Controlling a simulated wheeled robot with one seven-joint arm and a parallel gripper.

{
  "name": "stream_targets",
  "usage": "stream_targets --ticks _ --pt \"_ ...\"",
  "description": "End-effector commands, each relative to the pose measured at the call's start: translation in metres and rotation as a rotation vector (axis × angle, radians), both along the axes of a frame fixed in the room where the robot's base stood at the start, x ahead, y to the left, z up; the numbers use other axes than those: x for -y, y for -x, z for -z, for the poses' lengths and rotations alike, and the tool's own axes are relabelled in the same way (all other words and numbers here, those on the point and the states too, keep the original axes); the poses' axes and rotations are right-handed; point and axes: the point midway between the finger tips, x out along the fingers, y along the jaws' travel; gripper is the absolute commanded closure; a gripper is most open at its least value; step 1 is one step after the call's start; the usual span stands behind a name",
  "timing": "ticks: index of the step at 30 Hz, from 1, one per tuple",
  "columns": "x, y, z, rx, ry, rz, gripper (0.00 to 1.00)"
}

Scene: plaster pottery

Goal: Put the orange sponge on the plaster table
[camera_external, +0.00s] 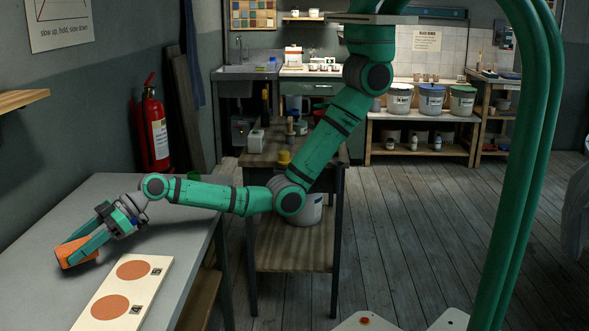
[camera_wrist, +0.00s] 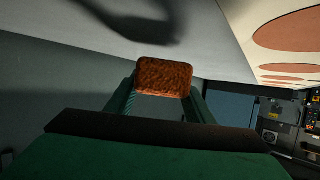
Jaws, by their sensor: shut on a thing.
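The orange sponge (camera_external: 76,254) is at the tips of my gripper (camera_external: 80,246), over the left part of a grey-topped table (camera_external: 82,198). My gripper is shut on it, one finger on each side. In the wrist view the sponge (camera_wrist: 164,76) sits between the two green fingers, with a pale surface beyond it. The sponge looks very low over the tabletop, close to it; I cannot tell whether it touches. I take the grey-topped table to be the plaster table.
A cream board (camera_external: 128,300) with orange-brown discs lies on the same table, right of the sponge. A fire extinguisher (camera_external: 155,135) hangs behind the table. A cluttered wooden workbench (camera_external: 290,155) stands to the right.

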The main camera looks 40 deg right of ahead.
Motion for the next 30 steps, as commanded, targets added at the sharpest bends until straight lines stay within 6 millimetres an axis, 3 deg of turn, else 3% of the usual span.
stream_targets --ticks 4,11,22,23,25,30 --pt "-0.005 -0.001 0.006 0.000 0.000 0.000 0.73" --pt "-0.004 -0.001 0.035 -0.001 0.001 0.000 0.73" --pt "-0.004 -0.002 0.039 0.000 0.001 0.000 0.73" --pt "-0.004 -0.002 0.039 0.000 0.001 0.000 0.50" --pt "-0.004 -0.002 0.039 0.000 0.000 0.000 0.33" --pt "-0.004 -0.002 0.039 0.000 0.000 0.000 0.33"
